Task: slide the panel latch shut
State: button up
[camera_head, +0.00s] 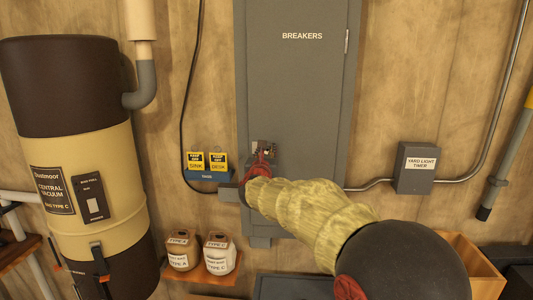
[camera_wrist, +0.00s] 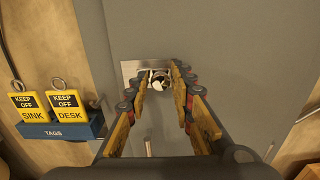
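The grey breaker panel (camera_head: 292,90) hangs on the wall, marked BREAKERS, with its door lying flat against the box. Its latch (camera_head: 262,145) is low on the left side of the door, partly covered by my gripper (camera_head: 264,154). In the wrist view, the latch shows a bright metal plate (camera_wrist: 131,69) and a pale round knob (camera_wrist: 159,84). My gripper (camera_wrist: 160,78) is open, with one fingertip on each side of the knob. I cannot tell whether either finger touches it. The bolt's position is unclear.
Yellow KEEP OFF tags (camera_wrist: 65,104) stand on a blue holder (camera_wrist: 60,128) left of the panel. A vacuum tank (camera_head: 85,150) is at far left, with two small canisters (camera_head: 216,254) on a shelf. A timer box (camera_head: 415,168) is at right.

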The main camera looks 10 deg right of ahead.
grip_shut()
dwell(0.5)
jog(key=a, duration=0.1)
jog(key=w+a, duration=0.1)
jog(key=a, duration=0.1)
jog(key=shift+o, duration=2.1)
grip_release()
jog(key=shift+a, duration=0.15)
jog(key=shift+s, duration=0.1)
